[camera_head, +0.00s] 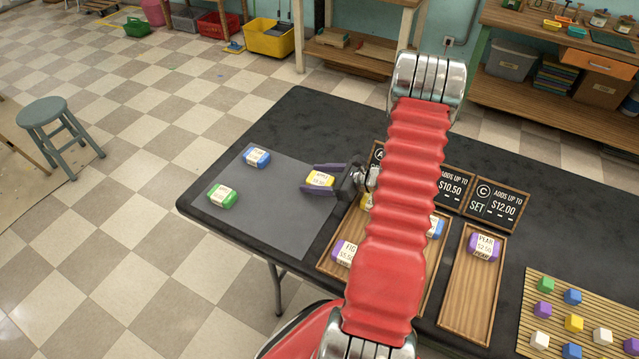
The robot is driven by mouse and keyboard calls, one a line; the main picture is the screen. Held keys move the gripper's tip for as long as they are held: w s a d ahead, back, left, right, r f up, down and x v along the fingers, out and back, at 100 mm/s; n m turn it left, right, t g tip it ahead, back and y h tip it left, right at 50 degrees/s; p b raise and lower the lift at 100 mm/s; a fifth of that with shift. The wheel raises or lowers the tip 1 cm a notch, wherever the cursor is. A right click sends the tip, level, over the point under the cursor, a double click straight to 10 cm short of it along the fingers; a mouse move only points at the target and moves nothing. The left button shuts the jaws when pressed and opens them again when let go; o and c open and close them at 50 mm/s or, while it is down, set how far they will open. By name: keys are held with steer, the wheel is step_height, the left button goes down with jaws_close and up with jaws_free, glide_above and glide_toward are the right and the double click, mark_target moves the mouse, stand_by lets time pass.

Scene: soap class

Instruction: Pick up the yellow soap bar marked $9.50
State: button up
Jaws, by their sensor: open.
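A yellow soap bar (325,179) with a white label lies on the grey mat (285,225) near its right edge. Its printed price is too small to read surely.
A blue soap (257,158) and a green soap (222,195) lie on the mat's left part. Purple and blue soaps sit in the wooden trays at right. Black price signs (497,206) stand behind the trays. A slatted mat with colored blocks (574,323) is front right.

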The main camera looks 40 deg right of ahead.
mark_target(316, 178)
steer(key=shift+c, duration=0.2)
stand_by(0.4)
steer(key=c, duration=1.2)
steer(key=shift+o, duration=0.2)
steer(key=shift+r, duration=5)
